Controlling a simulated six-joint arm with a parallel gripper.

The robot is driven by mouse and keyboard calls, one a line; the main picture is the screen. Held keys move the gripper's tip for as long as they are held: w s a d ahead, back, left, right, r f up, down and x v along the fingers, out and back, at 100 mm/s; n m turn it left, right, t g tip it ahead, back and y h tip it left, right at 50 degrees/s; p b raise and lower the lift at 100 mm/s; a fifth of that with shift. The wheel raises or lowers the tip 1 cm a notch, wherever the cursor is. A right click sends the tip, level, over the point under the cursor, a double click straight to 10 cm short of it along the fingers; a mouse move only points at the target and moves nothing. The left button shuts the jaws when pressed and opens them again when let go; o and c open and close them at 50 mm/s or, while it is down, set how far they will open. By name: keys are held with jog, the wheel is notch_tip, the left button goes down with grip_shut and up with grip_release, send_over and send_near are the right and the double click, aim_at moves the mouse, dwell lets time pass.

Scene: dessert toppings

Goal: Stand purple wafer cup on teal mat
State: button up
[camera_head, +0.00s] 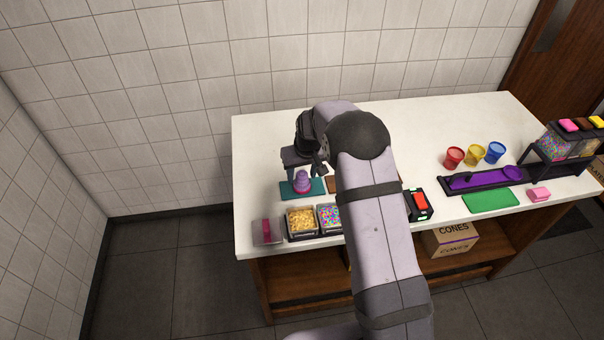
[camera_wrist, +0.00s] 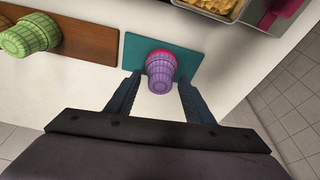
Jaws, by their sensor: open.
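The purple wafer cup (camera_head: 302,182) stands on the teal mat (camera_head: 288,190) near the left end of the counter. In the wrist view the purple cup (camera_wrist: 161,70), with a pinkish-red part at its far end, is over the teal mat (camera_wrist: 196,52). My gripper (camera_wrist: 155,85) is open, with one finger on each side of the cup. Gaps show between the fingers and the cup. In the head view my gripper (camera_head: 302,170) is at the cup, partly hidden by my arm.
A brown board (camera_wrist: 88,42) with green cups (camera_wrist: 30,35) lies beside the mat. Topping trays (camera_head: 301,221) and a pink-handled tool (camera_head: 267,230) are at the front edge. Red (camera_head: 453,157), yellow (camera_head: 475,155) and blue (camera_head: 495,152) cups stand farther right. The back left counter is clear.

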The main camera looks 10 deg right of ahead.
jog(key=b+v, duration=0.3)
jog(key=v, duration=0.9)
jog(key=shift+r, duration=0.1)
jog(key=s+d+f+g, duration=0.1)
jog(key=s+f, duration=0.2)
jog(key=s, duration=1.2)
jog(key=s+d+f+m+g, duration=0.1)
jog(key=s+f+g, duration=0.1)
jog(key=s, duration=1.4)
jog(key=shift+s+d+f, duration=0.25)
jog(key=shift+d+f, duration=0.05)
jog(key=shift+f, duration=0.05)
jog(key=shift+f, duration=0.1)
notch_tip(320, 180, down, 14)
jog(key=b, duration=1.4)
jog(key=shift+b, duration=0.3)
